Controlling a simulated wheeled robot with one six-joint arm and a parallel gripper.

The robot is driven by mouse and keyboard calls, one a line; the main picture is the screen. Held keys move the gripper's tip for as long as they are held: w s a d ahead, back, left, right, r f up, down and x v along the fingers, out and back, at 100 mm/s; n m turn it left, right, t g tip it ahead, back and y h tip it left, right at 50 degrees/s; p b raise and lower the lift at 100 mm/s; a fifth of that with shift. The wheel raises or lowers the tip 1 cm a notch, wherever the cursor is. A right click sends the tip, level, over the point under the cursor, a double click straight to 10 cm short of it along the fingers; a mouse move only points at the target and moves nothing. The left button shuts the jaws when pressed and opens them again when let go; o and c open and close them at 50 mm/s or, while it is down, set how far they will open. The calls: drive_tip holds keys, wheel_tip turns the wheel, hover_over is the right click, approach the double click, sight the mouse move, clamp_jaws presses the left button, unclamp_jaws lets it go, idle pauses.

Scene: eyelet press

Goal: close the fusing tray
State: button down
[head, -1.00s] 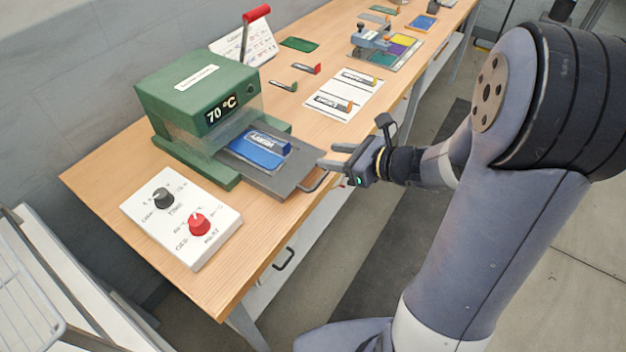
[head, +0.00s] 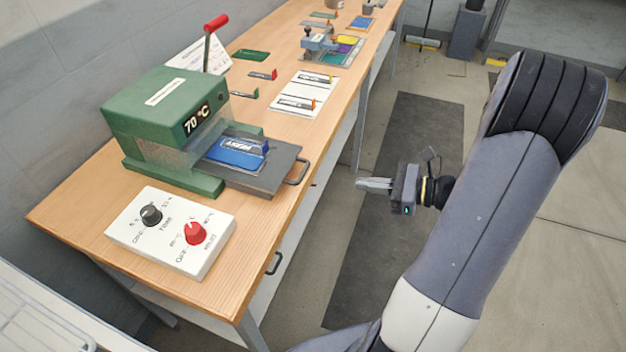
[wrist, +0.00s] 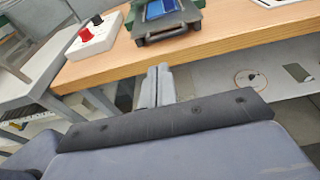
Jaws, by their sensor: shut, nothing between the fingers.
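The fusing tray (head: 262,181) is a dark grey slide that sticks out of the front of the green press (head: 158,112). A blue piece (head: 237,152) with white lettering lies on it. The tray's wire handle (head: 297,173) reaches the table's front edge. In the wrist view the tray (wrist: 150,25) shows at the top, beyond the table edge. My gripper (head: 360,184) is shut and empty, out over the floor to the right of the handle and apart from it. Its fingers also show in the wrist view (wrist: 157,70).
A white control box (head: 172,232) with a black and a red knob stands in front of the press. White cards (head: 310,93), small tools and a coloured pad (head: 335,52) lie farther along the wooden table (head: 70,212).

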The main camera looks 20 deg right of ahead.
drive_tip(key=p, duration=0.2)
approach(265, 165)
drive_tip(key=s+d+f, duration=0.1)
drive_tip(key=s+d, duration=0.1)
drive_tip(key=shift+d+f, duration=0.35)
drive_tip(key=shift+f, duration=0.05)
drive_tip(key=b+x, duration=0.1)
drive_tip(key=x, duration=0.3)
drive_tip(key=r+b+x, duration=0.1)
drive_tip(key=x, duration=0.3)
drive_tip(key=r+b+x, duration=0.1)
drive_tip(key=x, duration=0.3)
drive_tip(key=shift+w+a+r, duration=0.1)
drive_tip(key=shift+w+a, duration=0.1)
drive_tip(key=shift+w, duration=0.05)
drive_tip(key=shift+r, duration=0.2)
drive_tip(key=shift+r, duration=0.1)
